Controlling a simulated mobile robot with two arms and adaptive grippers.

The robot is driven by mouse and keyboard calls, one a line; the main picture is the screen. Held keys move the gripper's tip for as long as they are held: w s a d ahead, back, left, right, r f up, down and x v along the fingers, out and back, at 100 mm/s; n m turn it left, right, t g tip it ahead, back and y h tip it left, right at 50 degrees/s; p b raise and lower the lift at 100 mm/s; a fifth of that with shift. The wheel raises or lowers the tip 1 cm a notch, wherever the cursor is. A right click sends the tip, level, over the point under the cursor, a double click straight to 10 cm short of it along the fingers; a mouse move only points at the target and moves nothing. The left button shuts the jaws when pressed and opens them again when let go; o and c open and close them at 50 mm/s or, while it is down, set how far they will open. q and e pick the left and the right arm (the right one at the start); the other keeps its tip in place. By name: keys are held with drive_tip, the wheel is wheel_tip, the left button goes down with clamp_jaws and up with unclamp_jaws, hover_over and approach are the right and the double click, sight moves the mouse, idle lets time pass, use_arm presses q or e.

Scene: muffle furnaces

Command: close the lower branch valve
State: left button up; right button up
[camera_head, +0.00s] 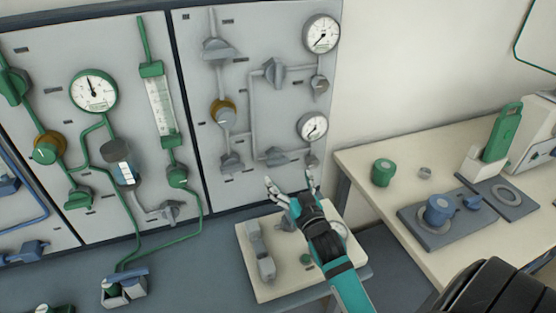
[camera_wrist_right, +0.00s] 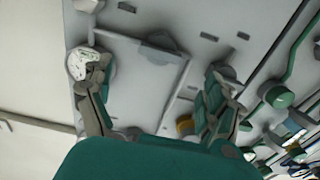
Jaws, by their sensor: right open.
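The lower branch valve (camera_head: 276,156) is a grey handle on the lower grey pipe of the right wall panel, left of the lower gauge (camera_head: 312,127). In the right wrist view, a grey valve handle that appears to be the same one (camera_wrist_right: 160,45) lies on the panel beyond the gap between my fingers. My right gripper (camera_head: 290,187) is open and empty, just below the valve in the head view. Its spread fingers also show in the right wrist view (camera_wrist_right: 158,100). I see no contact with the valve. My left gripper is not in view.
The upper branch valve (camera_head: 274,73) and upper gauge (camera_head: 321,35) are above. A yellow-collared valve (camera_head: 223,112) is on the left pipe. A pale board (camera_head: 262,288) with fittings lies below my right arm. A bench (camera_head: 378,215) with green and blue items stands right.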

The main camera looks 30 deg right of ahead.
sight(279, 164)
drive_tip(key=x, duration=0.8)
drive_tip(key=shift+w+p, duration=0.35)
drive_tip(key=shift+p, duration=0.05)
drive_tip(key=c, duration=1.2)
